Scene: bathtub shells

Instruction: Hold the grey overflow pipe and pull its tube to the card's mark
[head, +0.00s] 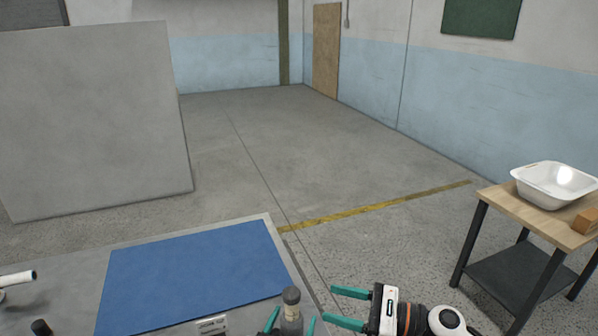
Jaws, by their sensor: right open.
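A grey cylindrical piece with a dark top (291,313), which looks like the grey overflow pipe, stands upright at the bottom edge of the head view, its lower part cut off. Teal fingers of my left gripper (291,328) show on both sides of it; whether they press on it is not clear. My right gripper (347,307) is open and empty to the right of the pipe, its two teal fingers pointing left towards it. A small pale piece (212,325) lies at the mat's front edge; I cannot tell whether it is the card. No mark is readable.
A blue mat (195,275) covers much of the grey table (60,270). A white tube (18,278) and a small black piece (40,327) are at the left. A side table (495,200) at the right holds a white basin (556,184) and an orange-brown block (585,221).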

